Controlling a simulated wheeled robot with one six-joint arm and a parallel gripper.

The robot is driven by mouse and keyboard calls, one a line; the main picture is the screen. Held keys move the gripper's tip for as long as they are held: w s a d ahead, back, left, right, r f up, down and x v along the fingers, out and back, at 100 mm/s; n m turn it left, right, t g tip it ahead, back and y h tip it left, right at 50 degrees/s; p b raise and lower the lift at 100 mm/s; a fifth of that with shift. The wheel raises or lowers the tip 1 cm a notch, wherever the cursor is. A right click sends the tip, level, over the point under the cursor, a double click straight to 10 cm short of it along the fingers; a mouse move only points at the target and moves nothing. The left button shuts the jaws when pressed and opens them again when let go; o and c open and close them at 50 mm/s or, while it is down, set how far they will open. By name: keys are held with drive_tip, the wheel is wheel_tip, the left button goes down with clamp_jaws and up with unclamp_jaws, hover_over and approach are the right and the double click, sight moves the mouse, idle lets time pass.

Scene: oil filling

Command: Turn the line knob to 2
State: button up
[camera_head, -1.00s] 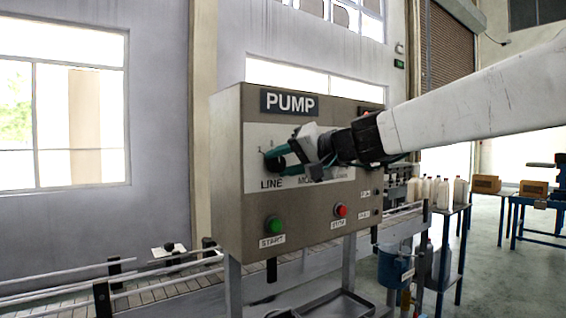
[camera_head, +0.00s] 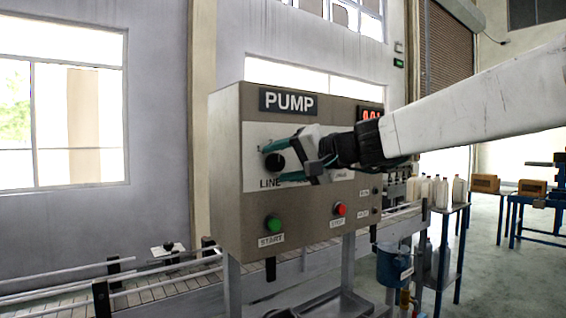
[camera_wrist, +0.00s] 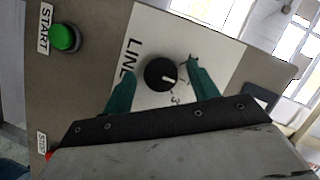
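The black round line knob (camera_head: 274,162) is on the white plate at the upper left of the grey PUMP panel, above the word LINE. In the wrist view the knob (camera_wrist: 160,73) lies between my two green fingers, with a gap on either side. Its white mark points toward the lower right of that view. A 3 is printed near the mark; the 2 cannot be made out. My gripper (camera_head: 287,161) is open and empty in front of the knob; its fingers also show in the wrist view (camera_wrist: 161,88).
A green START button (camera_head: 273,223) and a red button (camera_head: 340,208) sit lower on the panel. A red-digit display (camera_head: 371,114) is at its upper right, partly behind my arm. A conveyor (camera_head: 160,292) runs behind the panel.

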drive_tip(key=v, duration=0.7)
drive_tip(key=shift+s+d, duration=0.2)
drive_tip(key=shift+d, duration=0.15)
drive_tip(key=shift+r, duration=0.1)
drive_tip(key=s+d+f+g+h, duration=0.2)
drive_tip(key=s+f+g, duration=0.1)
drive_tip(key=s+f, duration=0.4)
drive_tip(key=s+d+f+g+h, duration=0.25)
drive_tip(key=s+f, duration=0.25)
drive_tip(key=f, duration=0.4)
drive_tip(key=s+d+f+g+h, duration=0.1)
drive_tip(key=s+d+f+h, duration=0.3)
drive_tip(key=s, duration=0.5)
drive_tip(key=s+d+f+n+g+h, duration=0.1)
drive_tip(key=s+d+f+h, duration=0.3)
drive_tip(key=s+d+f, duration=0.5)
drive_tip(key=shift+s+d+f+g, duration=0.25)
drive_tip(key=shift+s+d+g, duration=0.1)
drive_tip(key=shift+s+d, duration=0.15)
